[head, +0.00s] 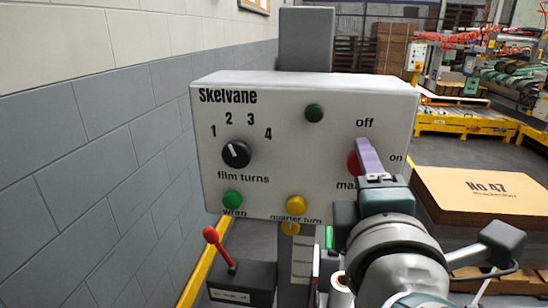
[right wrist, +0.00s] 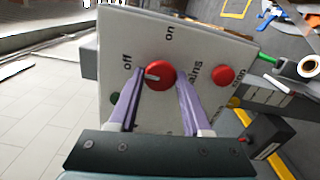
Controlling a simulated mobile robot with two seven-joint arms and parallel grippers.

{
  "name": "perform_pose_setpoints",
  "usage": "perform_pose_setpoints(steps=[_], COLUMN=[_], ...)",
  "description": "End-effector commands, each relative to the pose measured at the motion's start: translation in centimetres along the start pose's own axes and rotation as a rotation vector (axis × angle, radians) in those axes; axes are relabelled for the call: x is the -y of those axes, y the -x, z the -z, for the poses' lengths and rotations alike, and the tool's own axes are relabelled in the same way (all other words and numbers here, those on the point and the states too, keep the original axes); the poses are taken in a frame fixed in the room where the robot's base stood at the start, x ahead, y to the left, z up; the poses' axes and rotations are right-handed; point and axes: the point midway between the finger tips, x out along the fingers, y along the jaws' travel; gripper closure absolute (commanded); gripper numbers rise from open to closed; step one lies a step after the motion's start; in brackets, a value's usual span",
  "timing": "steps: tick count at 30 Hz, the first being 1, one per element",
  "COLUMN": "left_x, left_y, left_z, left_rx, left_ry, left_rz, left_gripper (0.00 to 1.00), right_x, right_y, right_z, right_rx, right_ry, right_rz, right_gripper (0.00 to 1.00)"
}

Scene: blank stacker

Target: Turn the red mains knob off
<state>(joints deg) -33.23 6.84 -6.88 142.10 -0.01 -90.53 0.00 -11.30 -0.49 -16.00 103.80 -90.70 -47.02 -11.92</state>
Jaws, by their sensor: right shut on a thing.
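The red mains knob (head: 353,162) is on the right of the white Skelvane panel (head: 270,115), with "off" above it and "on" to its right. My right gripper (head: 366,148) covers much of it in the head view. In the right wrist view the knob (right wrist: 162,70) sits between the two purple fingertips of my right gripper (right wrist: 160,88), which is shut on it. The knob's pale pointer mark points left, towards the "off" side. My left gripper is not in view.
The panel also carries a black film-turns knob (head: 236,154), a green wrap button (head: 232,199), a yellow quarter-turn button (head: 296,204) and a dark green lamp (head: 314,113). A second red button (right wrist: 223,76) lies near the mains knob. A red-topped lever (head: 211,236) stands below.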

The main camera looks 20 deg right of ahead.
Motion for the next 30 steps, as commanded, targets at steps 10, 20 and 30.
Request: perform_pose_setpoints(steps=[10,20,30], left_x=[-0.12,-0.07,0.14], left_y=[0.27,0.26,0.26], left_z=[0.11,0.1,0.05], left_rx=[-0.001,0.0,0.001], left_ry=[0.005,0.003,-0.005], left_rz=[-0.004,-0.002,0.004], left_gripper=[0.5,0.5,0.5], right_x=[-0.1,-0.07,-0.03], right_y=[-0.01,0.0,0.0], right_z=[0.04,0.04,0.02], right_rx=[-0.001,-0.001,0.0], right_ry=[0.075,0.079,0.077], right_rz=[-0.003,-0.003,-0.001], right_gripper=[1.0,1.0,0.21])
